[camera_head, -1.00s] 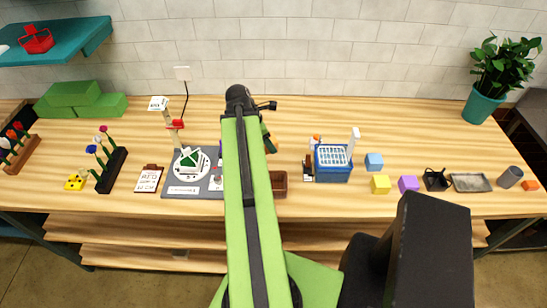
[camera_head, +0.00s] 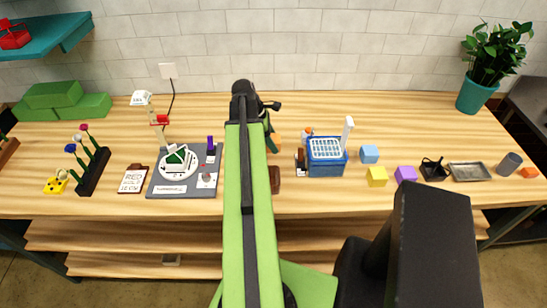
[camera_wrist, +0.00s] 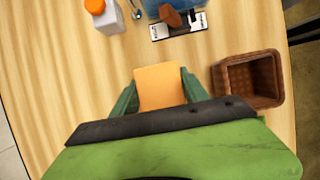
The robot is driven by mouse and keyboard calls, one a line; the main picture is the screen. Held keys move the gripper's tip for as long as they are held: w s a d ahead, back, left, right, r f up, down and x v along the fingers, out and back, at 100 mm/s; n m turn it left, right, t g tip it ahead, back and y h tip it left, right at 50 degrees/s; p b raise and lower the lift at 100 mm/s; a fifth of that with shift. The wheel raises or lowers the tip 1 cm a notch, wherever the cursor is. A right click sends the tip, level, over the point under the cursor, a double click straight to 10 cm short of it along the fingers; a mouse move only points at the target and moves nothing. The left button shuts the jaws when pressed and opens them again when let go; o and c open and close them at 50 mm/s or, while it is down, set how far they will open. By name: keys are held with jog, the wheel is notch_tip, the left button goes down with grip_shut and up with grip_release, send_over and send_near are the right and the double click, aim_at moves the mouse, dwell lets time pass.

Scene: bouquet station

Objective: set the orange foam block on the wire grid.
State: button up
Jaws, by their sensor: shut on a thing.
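An orange block (camera_wrist: 160,86) sits between the fingers of my gripper (camera_wrist: 158,90) in the wrist view, and the gripper is shut on it. In the head view my own arm mostly hides the gripper, and a little of the orange block (camera_head: 277,142) shows beside it. The white wire grid (camera_head: 325,148) lies on top of a blue tub (camera_head: 327,168), to the right of my gripper. In the wrist view only part of the blue tub (camera_wrist: 180,8) shows at the top edge, beyond the block.
A brown basket (camera_wrist: 277,92) stands right of the gripper in the wrist view. A white bottle with an orange cap (camera_wrist: 104,16) stands left of the tub. Blue (camera_head: 369,154), yellow (camera_head: 376,176) and purple (camera_head: 406,174) blocks, and a small orange one (camera_head: 529,172), lie further right.

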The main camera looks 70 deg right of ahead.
notch_tip(320, 180, down, 5)
jog(key=b, duration=0.3)
jog(key=shift+r+b, duration=0.15)
jog(key=shift+b, duration=0.25)
jog(key=shift+r, duration=0.25)
jog(key=shift+f, duration=0.2)
jog(key=o, duration=1.3)
jog(key=shift+w+r+p, duration=0.15)
jog(key=shift+r+p, duration=0.45)
jog(key=shift+p, duration=0.05)
jog(key=p+v, duration=1)
jog(key=v, duration=0.1)
